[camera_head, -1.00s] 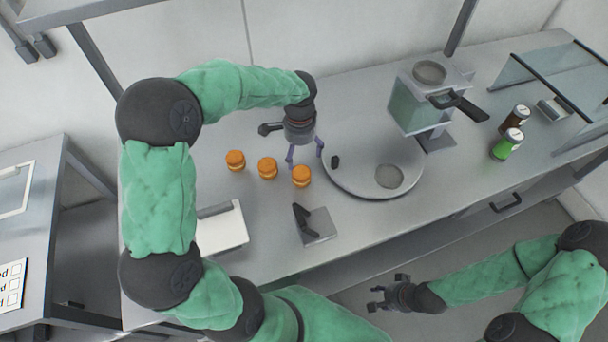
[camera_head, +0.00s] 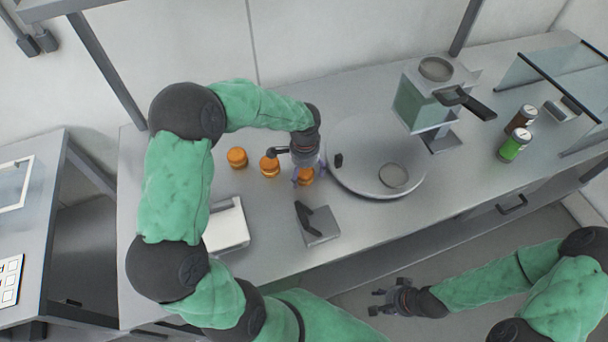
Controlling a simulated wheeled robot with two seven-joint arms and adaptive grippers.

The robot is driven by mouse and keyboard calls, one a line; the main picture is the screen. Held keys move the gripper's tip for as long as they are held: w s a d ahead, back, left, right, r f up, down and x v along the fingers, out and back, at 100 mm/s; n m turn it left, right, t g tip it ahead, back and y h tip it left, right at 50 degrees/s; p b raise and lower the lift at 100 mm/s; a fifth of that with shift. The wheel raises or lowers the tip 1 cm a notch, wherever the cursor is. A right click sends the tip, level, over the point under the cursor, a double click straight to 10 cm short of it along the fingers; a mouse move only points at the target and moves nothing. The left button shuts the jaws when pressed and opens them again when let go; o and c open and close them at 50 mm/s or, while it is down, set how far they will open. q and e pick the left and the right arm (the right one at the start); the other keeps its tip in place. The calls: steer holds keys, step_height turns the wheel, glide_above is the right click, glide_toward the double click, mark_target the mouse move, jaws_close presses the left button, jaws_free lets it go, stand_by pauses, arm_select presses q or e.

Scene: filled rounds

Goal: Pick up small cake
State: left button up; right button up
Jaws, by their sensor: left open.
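Three small orange-brown cakes stand in a row on the grey counter: a left cake (camera_head: 237,158), a middle cake (camera_head: 269,166) and a right cake (camera_head: 306,176). My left gripper (camera_head: 305,180) is open and low at the right cake, its fingers pointing down beside it. The gripper partly hides the right cake, and I cannot tell whether the fingers touch it. My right gripper (camera_head: 379,300) is away from the counter, in front of its edge over the floor. Its fingers look spread and empty.
A round grey plate (camera_head: 350,185) lies just right of the cakes. A dark-handled tool on a square base (camera_head: 318,226) and a white tray (camera_head: 228,228) are in front. A dispenser (camera_head: 425,100), a brown can (camera_head: 521,119) and a green can (camera_head: 514,147) stand right.

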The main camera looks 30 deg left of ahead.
arm_select(q)
steer(key=shift+r, duration=0.1)
steer(key=c, duration=0.9)
steer(key=shift+o, duration=0.2)
steer(key=shift+r, duration=0.1)
